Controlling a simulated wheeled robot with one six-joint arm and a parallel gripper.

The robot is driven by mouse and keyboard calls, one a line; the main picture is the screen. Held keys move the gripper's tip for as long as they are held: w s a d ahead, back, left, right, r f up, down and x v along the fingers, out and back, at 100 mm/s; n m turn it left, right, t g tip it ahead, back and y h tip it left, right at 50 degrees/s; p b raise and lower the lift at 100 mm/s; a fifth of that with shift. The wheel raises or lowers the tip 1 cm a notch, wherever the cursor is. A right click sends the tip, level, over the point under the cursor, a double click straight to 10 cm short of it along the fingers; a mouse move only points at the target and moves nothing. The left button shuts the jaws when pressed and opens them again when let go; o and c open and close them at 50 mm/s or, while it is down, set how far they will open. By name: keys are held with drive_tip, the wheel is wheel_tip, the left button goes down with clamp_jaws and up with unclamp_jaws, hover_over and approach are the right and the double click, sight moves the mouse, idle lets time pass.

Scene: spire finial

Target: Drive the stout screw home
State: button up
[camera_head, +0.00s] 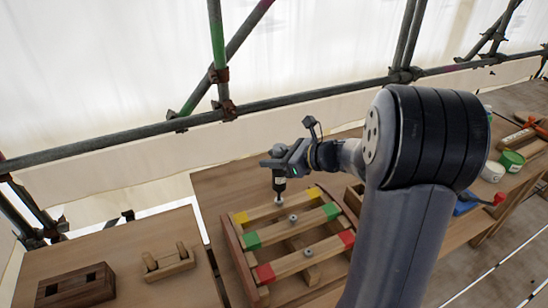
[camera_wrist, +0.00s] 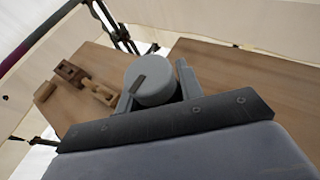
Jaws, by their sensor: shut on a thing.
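My gripper (camera_head: 278,166) is shut on an upright driver (camera_head: 279,184) with a dark body and a pale lower end. The driver's round grey top with a dark slot (camera_wrist: 150,80) shows between the fingers in the wrist view. Below is a wooden frame (camera_head: 233,246) with bars marked yellow, green and red at their ends. The driver's lower end is at the yellow-ended bar (camera_head: 258,213); whether it is seated on a screw there is hidden. Grey screw heads show on the green-ended bar (camera_head: 293,218) and the red-ended bar (camera_head: 308,252). Which screw is the stout one I cannot tell.
A dark wooden block with square holes (camera_head: 76,287) and a pale wooden rack (camera_head: 167,264) stand on the left table. Scaffold poles (camera_head: 190,121) run behind the bench. Several pots, including a green one (camera_head: 511,160), and tools lie at the right.

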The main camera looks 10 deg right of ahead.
drive_tip(key=shift+f+b, duration=0.3)
drive_tip(key=shift+f, duration=0.35)
idle(1.1)
wheel_tip(320, 180, up, 7)
drive_tip(key=p, duration=0.6)
drive_tip(key=shift+r, duration=0.1)
idle(0.3)
